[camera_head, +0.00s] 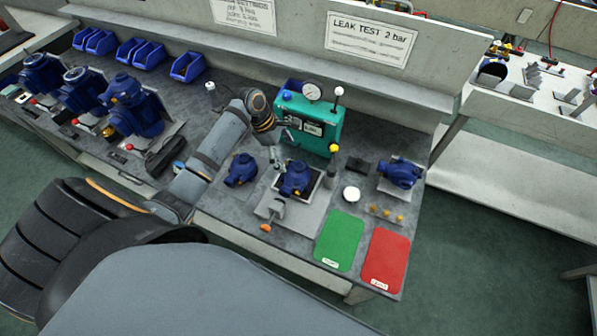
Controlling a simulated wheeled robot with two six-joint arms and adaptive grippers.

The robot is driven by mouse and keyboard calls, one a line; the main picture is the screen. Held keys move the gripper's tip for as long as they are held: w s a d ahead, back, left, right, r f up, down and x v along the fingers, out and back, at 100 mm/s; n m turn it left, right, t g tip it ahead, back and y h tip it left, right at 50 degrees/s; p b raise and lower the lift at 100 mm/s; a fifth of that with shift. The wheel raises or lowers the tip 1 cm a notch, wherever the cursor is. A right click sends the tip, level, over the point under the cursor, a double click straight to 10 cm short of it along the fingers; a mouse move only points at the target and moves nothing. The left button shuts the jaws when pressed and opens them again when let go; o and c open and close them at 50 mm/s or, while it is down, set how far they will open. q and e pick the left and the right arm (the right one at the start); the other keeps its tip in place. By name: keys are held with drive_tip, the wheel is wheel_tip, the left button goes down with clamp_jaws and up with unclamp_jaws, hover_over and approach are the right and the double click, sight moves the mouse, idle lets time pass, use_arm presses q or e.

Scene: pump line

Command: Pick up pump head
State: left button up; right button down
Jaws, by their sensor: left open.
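Several blue pump parts are on the bench in the head view. One blue pump head (241,169) sits on the bench left of the test fixture. A second blue pump head (296,178) sits on the fixture plate in front of the green test box. A third blue pump (400,173) lies at the bench's right end. My left gripper (276,162) points down between the first two, close to both and holding nothing that I can see. Its fingers are small and partly blurred; I cannot tell whether they touch either pump head. My right gripper is out of view.
The green leak-test box (312,122) with a gauge stands behind the fixture. A green mat (339,241) and a red mat (385,260) lie at the front right. Larger blue pumps (133,105) and blue bins (187,67) are on the left. A white round item (351,194) is near the mats.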

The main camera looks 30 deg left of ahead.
sight(297, 168)
use_arm(q)
drive_tip(key=x, duration=0.3)
drive_tip(key=shift+s+d, duration=0.1)
drive_tip(key=x, duration=0.2)
drive_tip(key=shift+w+d+f, duration=0.15)
drive_tip(key=shift+w+f, duration=0.1)
drive_tip(key=shift+f, duration=0.05)
drive_tip(key=x, duration=0.3)
drive_tip(key=shift+f, duration=0.2)
drive_tip(key=c, duration=1.1)
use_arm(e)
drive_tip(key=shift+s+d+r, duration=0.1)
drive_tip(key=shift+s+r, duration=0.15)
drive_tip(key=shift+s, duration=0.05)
use_arm(q)
drive_tip(key=shift+r, duration=0.15)
drive_tip(key=shift+c, duration=0.3)
